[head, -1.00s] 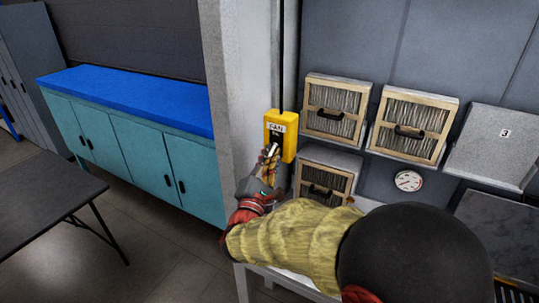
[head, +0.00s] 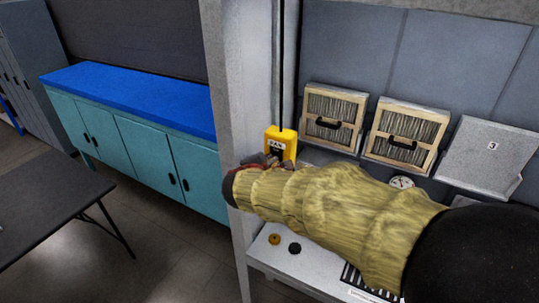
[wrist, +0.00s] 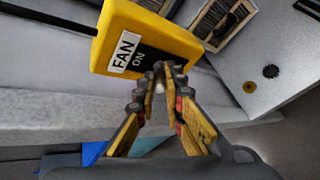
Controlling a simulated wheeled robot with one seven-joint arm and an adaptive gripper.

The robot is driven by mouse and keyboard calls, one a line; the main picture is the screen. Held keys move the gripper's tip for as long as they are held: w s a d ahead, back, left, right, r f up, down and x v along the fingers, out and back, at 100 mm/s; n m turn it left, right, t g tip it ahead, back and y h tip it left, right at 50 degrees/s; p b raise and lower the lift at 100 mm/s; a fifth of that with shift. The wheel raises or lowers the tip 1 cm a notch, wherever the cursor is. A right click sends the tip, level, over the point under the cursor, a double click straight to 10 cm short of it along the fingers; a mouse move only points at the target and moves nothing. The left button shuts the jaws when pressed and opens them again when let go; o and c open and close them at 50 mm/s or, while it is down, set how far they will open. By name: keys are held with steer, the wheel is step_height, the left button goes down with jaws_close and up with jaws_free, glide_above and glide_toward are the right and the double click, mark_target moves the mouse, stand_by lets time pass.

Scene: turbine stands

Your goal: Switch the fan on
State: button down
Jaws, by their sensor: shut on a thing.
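The fan switch is a yellow box (head: 288,134) on the pale post in the head view. In the wrist view the box (wrist: 125,33) fills the upper middle, tilted, with a white FAN label (wrist: 124,51) and the word ON on its black face. My gripper (wrist: 171,70) has its fingertips together at the lower part of that black face. They are shut on the switch's small lever, which the fingertips mostly hide. In the head view my gripper (head: 267,161) is at the box's lower front, partly hidden by my yellow-sleeved arm.
Filter panels (head: 333,117) with black handles stand right of the post, near a grey panel marked 3 (head: 489,153). A blue-topped cabinet (head: 130,95) stands left.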

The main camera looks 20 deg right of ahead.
steer(key=shift+r+g+y+p, duration=0.3)
steer(key=shift+g+p, duration=0.2)
steer(key=shift+p, duration=0.55)
steer(key=c, duration=2.2)
jaws_free()
steer(key=shift+w+d+f, duration=0.1)
steer(key=shift+o, duration=0.2)
steer(key=v, duration=1.2)
